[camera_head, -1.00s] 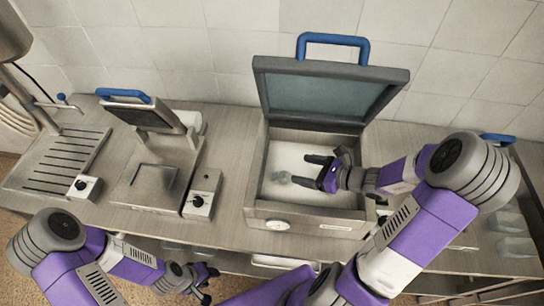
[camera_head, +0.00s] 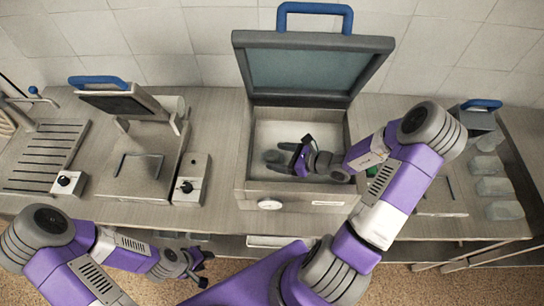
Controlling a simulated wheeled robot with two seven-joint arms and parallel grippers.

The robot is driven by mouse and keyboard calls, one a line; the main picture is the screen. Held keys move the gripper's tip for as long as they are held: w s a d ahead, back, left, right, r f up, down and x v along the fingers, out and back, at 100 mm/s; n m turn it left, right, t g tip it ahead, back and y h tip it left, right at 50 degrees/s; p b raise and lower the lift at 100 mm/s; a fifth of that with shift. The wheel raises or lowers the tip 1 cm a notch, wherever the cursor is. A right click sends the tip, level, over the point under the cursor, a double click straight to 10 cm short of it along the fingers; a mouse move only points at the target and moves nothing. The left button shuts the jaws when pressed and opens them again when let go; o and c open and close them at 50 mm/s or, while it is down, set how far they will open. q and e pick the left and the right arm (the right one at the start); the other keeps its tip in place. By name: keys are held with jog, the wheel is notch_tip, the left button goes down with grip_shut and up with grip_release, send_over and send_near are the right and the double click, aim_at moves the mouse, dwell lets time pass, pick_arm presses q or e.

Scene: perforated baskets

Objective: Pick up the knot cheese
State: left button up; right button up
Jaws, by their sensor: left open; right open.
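A small pale grey-green lump, likely the knot cheese (camera_head: 271,156), lies on the white floor of an open metal box (camera_head: 290,196). My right gripper (camera_head: 281,158) reaches into the box from the right. Its dark fingers are open, with their tips beside and partly over the lump; I cannot tell if they touch it. My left gripper (camera_head: 200,266) is open and empty, low in front of the counter.
The box's hinged lid (camera_head: 313,70) with a blue handle stands open behind it. A press-like machine (camera_head: 127,108) and a slotted drain board (camera_head: 45,157) stand on the left.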

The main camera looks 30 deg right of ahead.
aim_at(276, 155)
jog(key=x, duration=0.3)
jog(key=shift+w+a+f, duration=0.1)
jog(key=shift+w, duration=0.1)
jog(key=c, duration=1)
jog(key=shift+c, duration=0.2)
